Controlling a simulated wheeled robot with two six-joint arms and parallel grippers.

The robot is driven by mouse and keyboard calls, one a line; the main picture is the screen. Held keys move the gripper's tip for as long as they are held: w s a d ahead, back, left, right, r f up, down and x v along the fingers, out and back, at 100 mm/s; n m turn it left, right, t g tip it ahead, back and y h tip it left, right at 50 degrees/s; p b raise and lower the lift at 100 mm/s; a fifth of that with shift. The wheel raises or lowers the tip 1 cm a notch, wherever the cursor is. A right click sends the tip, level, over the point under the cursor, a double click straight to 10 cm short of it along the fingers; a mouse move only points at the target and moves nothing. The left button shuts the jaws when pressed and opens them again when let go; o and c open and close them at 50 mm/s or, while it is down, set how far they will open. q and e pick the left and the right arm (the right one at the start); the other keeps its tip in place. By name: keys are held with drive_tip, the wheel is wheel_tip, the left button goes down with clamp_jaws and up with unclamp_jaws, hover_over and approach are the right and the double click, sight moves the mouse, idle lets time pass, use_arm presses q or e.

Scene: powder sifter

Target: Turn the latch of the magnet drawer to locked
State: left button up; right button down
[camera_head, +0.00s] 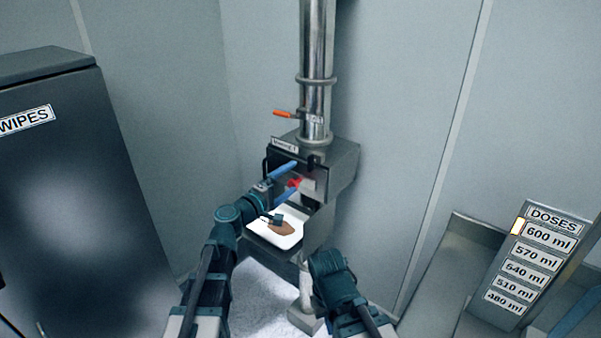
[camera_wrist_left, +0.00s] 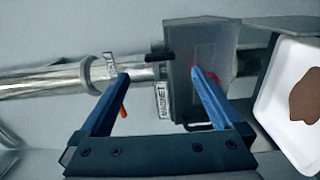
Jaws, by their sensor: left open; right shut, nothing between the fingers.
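The magnet housing (camera_head: 342,160) is a grey metal box under a steel pipe, with a label reading MAGNET (camera_wrist_left: 162,101) in the left wrist view. A small red latch (camera_head: 294,183) is on its front, partly hidden by my gripper; it also shows as a red piece (camera_wrist_left: 212,76) behind one finger. I cannot tell which way the latch points. My left gripper (camera_head: 290,177) is open, its blue fingers spread in front of the housing, one fingertip close to the latch. Contact cannot be told. My right arm is low at the front, its fingers hidden.
An orange lever (camera_head: 284,113) is on the steel pipe (camera_head: 318,60) above. A white tray (camera_head: 257,226) with brown powder (camera_head: 281,229) sits below the housing. A dark WIPES cabinet (camera_head: 70,190) stands left, a DOSES board (camera_head: 530,262) right.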

use_arm(q)
drive_tip(key=shift+v, duration=2.3)
drive_tip(key=s+d+f+m+g+y, duration=0.2)
drive_tip(key=s+d+f+m+g, duration=0.2)
drive_tip(key=s+f+m+g, duration=0.6)
drive_tip(key=s+a+f+g+y, duration=0.4)
drive_tip(key=s+a+f+y, duration=0.4)
drive_tip(key=s+a+f, duration=0.35)
drive_tip(key=s+d+m+g+y, duration=0.1)
drive_tip(key=s+d+m, duration=0.3)
drive_tip(key=d, duration=0.6)
drive_tip(key=shift+s+d+y, duration=0.15)
drive_tip(key=shift+s+y, duration=0.35)
drive_tip(key=shift+s, duration=0.05)
drive_tip(key=shift+f, duration=0.15)
